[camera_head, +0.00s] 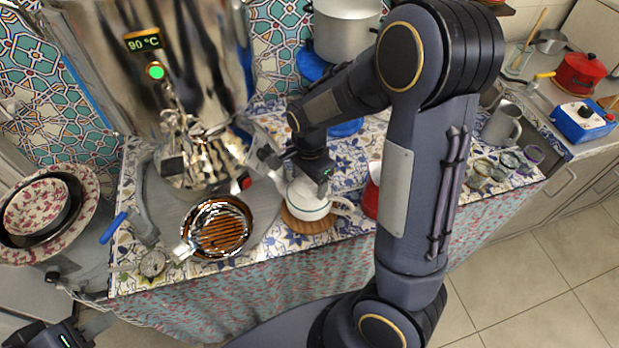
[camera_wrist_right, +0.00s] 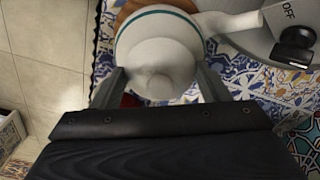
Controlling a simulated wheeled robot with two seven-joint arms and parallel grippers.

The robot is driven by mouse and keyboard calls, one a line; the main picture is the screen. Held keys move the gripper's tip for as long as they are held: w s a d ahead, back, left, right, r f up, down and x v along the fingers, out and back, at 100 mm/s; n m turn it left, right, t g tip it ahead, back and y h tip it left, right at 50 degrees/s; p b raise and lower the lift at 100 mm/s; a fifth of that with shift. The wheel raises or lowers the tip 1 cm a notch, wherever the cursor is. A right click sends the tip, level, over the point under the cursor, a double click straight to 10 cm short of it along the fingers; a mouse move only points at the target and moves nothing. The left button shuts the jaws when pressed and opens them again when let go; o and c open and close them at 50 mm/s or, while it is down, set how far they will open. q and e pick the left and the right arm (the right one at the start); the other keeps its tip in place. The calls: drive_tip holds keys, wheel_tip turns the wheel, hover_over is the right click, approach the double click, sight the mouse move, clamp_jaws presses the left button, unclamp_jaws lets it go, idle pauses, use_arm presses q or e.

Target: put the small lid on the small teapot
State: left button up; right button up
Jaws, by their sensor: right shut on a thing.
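The small teapot (camera_head: 305,208) is white with a green band and stands upright on a round wooden coaster (camera_head: 308,223), with its handle to the right in the head view. In the right wrist view its white body (camera_wrist_right: 150,22) and spout (camera_wrist_right: 235,21) show. My right gripper (camera_head: 313,176) is at the teapot's top. Its fingers (camera_wrist_right: 160,88) are shut on the white small lid (camera_wrist_right: 158,68), on both sides of it, with the knob towards the camera. Whether the lid is seated or just above the opening is hidden. My left gripper (camera_head: 80,308) is open and empty at the lower left.
The chrome samovar (camera_head: 200,90) stands left of the teapot, with a round brown ribbed drip tray (camera_head: 217,232) in front. Patterned bowls (camera_head: 40,208) lie far left. A red object (camera_head: 371,196) is close right of the teapot. A grey mug (camera_head: 501,125) and small cups stand further right.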

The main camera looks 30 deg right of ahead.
idle(0.3)
drive_tip(key=o, duration=1.2)
drive_tip(key=shift+c, duration=0.2)
wheel_tip(320, 180, up, 7)
drive_tip(key=p, duration=0.6)
drive_tip(key=shift+p, duration=0.3)
